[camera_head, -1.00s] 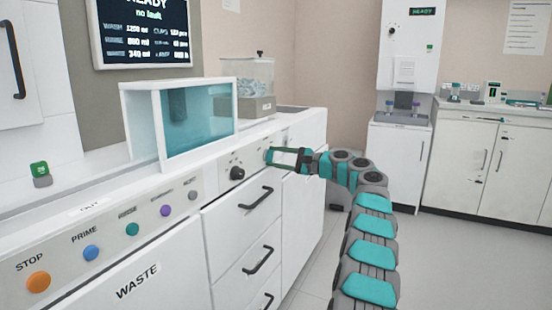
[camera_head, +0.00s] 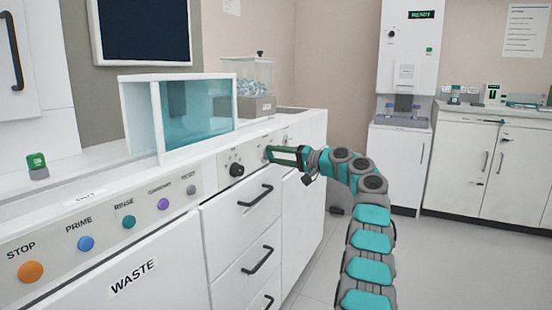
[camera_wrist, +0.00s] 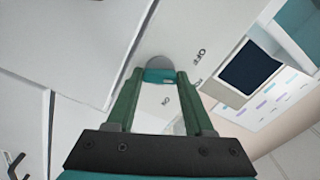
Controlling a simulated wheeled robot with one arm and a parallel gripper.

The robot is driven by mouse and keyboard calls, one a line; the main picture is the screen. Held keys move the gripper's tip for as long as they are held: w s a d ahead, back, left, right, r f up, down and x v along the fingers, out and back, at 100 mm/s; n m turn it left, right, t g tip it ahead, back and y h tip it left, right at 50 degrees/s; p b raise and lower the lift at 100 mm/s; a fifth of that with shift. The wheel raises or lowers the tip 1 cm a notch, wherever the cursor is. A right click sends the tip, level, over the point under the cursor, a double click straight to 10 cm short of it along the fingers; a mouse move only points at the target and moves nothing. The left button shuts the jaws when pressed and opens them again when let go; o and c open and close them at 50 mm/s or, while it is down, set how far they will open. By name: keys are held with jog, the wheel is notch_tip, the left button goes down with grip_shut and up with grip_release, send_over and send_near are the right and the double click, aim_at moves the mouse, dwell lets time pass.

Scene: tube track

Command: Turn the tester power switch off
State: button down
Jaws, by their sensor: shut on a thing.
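The power switch (camera_wrist: 158,64) is a round grey knob on the white front panel of the tester, with a teal part between my fingertips. "OFF" and "ON" are printed beside it in the wrist view. My gripper (camera_wrist: 161,77) is shut on the switch, a finger on either side. In the head view my gripper (camera_head: 269,153) reaches left to the panel, and its fingers largely hide the switch. The wall screen (camera_head: 143,30) is dark and blank.
A black knob (camera_head: 236,169) sits on the panel left of my gripper. Below are drawers with black handles (camera_head: 254,196). A glass-fronted box (camera_head: 196,110) and a clear canister (camera_head: 254,75) stand on the counter above. The floor at right is clear.

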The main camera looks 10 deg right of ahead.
jog(key=shift+f+n, duration=0.15)
jog(key=shift+n, duration=1.85)
jog(key=shift+a, duration=0.1)
jog(key=shift+c, duration=1.4)
grip_release()
jog(key=b+v, duration=0.1)
jog(key=v, duration=0.7)
jog(key=shift+b, duration=0.35)
